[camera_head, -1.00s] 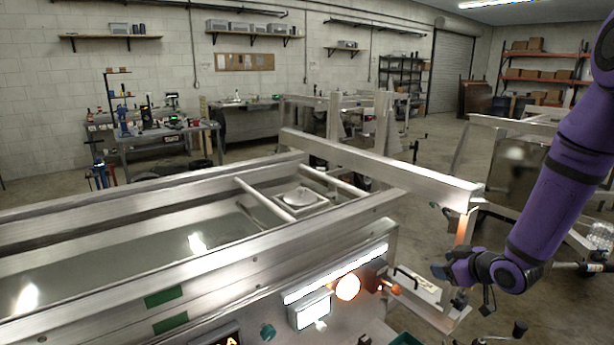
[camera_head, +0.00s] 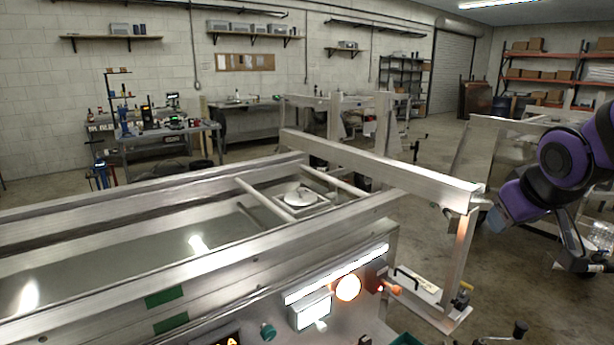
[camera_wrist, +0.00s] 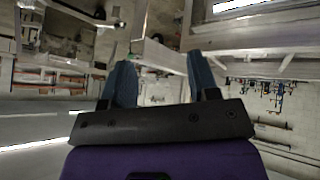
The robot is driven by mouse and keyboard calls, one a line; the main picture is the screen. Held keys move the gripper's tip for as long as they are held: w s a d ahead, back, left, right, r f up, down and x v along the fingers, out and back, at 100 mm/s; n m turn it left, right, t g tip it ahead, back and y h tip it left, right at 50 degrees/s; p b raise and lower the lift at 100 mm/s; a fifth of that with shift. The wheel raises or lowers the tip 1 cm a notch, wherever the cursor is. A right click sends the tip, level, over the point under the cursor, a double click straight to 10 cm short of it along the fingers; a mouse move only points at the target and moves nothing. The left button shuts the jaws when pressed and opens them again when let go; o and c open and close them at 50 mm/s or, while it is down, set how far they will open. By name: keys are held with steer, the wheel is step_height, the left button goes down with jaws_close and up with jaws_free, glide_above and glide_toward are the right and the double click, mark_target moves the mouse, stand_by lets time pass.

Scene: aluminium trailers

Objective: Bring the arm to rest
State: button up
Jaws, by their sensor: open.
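My gripper (camera_wrist: 158,75) shows in the wrist view with its two blue-grey fingers spread apart. Nothing is between them, and it touches nothing that I can see. In the head view my purple arm is bent at the right edge, beside the right end of the aluminium trailer frame (camera_head: 390,170). The hand end of the arm is small and partly unclear there. The wrist view looks out across the workshop, turned nearly upside down.
A control panel with a lit orange button (camera_head: 347,287) and a white light strip is on the near side of the trailer. A workbench with tools (camera_head: 165,135) stands at the back left. Orange shelving with boxes (camera_head: 545,75) is at the back right.

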steer(key=s+a+r+m+g+y, duration=0.1)
steer(key=s+a+r, duration=0.1)
steer(key=s, duration=0.5)
steer(key=s+a+r+g, duration=0.1)
steer(key=s+a+r, duration=0.1)
steer(key=s, duration=0.6)
steer(key=shift+s+a+r+m+y, duration=0.15)
steer(key=shift+s+a+m+y, duration=0.1)
steer(key=shift+m+y, duration=0.15)
